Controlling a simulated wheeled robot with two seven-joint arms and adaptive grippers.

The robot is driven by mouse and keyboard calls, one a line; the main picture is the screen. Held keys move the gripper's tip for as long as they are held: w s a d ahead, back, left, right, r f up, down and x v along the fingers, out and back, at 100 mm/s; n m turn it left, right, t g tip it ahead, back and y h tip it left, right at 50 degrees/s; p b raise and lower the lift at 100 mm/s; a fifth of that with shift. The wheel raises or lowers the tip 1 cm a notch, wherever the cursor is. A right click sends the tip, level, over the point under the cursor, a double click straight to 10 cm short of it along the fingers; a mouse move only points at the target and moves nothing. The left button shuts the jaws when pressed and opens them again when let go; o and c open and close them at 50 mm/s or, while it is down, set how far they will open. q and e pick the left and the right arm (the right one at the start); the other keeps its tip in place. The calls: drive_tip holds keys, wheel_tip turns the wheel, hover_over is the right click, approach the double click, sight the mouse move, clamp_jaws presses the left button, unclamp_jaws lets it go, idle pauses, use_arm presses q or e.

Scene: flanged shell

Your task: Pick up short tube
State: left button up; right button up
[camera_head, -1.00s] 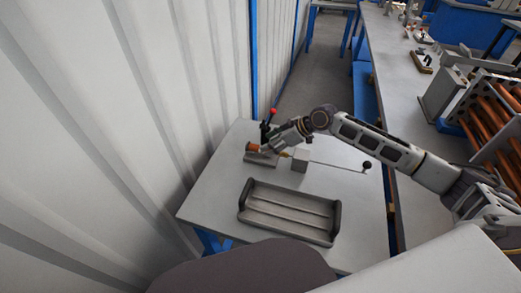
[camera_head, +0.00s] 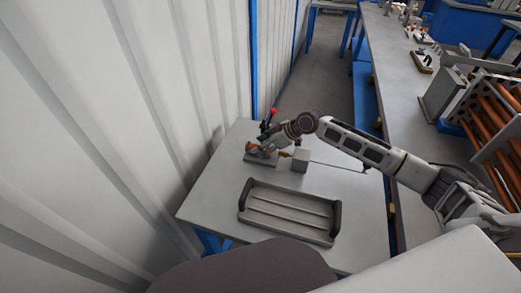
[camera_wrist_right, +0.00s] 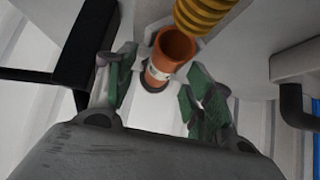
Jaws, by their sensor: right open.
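The short tube (camera_wrist_right: 172,48) is a copper-orange open-ended tube. In the right wrist view it stands between and beyond the fingers, its open end facing the camera and a pale band near its lower end. My right gripper (camera_wrist_right: 160,88) is open, with a green-padded finger on each side of the tube; I cannot tell whether either touches it. In the head view only a bit of the tube (camera_head: 250,148) shows at a small fixture on the table, with my right gripper (camera_head: 259,150) over it, hiding most of it. My left gripper is not in view.
A grey tray (camera_head: 288,213) lies on the front of the table (camera_head: 206,200). A grey block (camera_head: 300,160) with a rod stands right of the fixture. A red-knobbed lever (camera_head: 272,112) rises behind. A yellow ribbed part (camera_wrist_right: 206,12) is close to the tube. A corrugated wall is at left.

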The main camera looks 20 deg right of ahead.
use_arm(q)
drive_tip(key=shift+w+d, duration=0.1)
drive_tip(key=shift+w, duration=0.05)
use_arm(e)
drive_tip(key=shift+w+a+f, duration=0.2)
drive_tip(key=shift+a+f, duration=0.1)
drive_tip(key=shift+f, duration=0.05)
drive_tip(key=shift+c, duration=0.4)
clamp_jaws()
drive_tip(key=shift+r, duration=0.1)
drive_tip(key=shift+s+a+r, duration=0.3)
drive_tip(key=shift+s+r, duration=0.15)
drive_tip(key=shift+r, duration=0.05)
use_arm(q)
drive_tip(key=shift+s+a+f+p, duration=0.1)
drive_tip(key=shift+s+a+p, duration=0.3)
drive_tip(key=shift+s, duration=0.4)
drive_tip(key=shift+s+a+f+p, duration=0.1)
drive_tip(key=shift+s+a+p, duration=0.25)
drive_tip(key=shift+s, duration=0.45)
use_arm(e)
drive_tip(key=s+a+r, duration=0.7)
drive_tip(key=s, duration=0.3)
drive_tip(key=shift+s, duration=0.35)
